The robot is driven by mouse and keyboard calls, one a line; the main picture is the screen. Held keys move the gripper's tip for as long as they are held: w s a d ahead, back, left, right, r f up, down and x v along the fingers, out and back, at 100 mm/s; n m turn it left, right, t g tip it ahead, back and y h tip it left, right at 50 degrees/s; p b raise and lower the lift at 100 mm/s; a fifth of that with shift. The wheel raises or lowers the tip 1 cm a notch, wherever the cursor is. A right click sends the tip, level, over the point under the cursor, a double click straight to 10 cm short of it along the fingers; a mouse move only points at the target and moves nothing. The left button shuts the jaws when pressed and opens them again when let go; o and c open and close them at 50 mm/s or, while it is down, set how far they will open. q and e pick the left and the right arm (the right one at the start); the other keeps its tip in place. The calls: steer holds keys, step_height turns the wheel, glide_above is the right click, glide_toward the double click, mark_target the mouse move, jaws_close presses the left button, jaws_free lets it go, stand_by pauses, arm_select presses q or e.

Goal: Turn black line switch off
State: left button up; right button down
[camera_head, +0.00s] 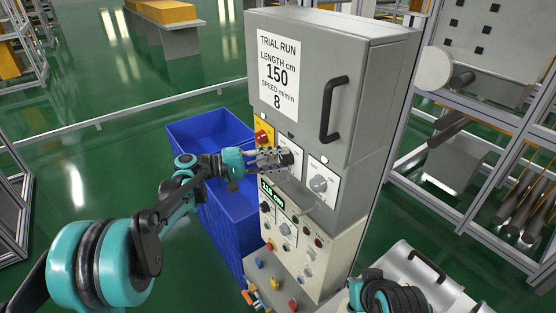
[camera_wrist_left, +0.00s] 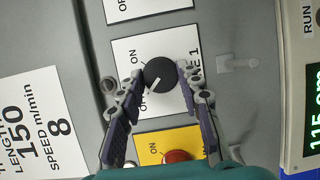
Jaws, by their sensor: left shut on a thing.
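The black line switch (camera_wrist_left: 160,73) is a round knob on a white plate (camera_wrist_left: 122,50) with ON and a partly hidden OFF label, plus lettering ending in "NE 1". Its white mark points down and left in the left wrist view, towards the partly hidden label. My left gripper (camera_wrist_left: 160,77) has its fingers on both sides of the knob and is shut on it. In the head view my left gripper (camera_head: 284,158) is at the cabinet front and hides the knob. My right gripper is not visible; only part of my right arm shows at the bottom.
The grey cabinet (camera_head: 385,90) has a red switch on a yellow plate (camera_head: 263,134), also seen in the wrist view (camera_wrist_left: 178,157), close to the fingers. A grey knob (camera_head: 318,184) sits to the right. Below are a green display (camera_head: 271,193) and several small knobs. A blue bin (camera_head: 230,215) stands left.

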arm_select(q)
steer(key=o, duration=1.2)
steer(key=shift+c, duration=0.2)
steer(key=v, duration=1.2)
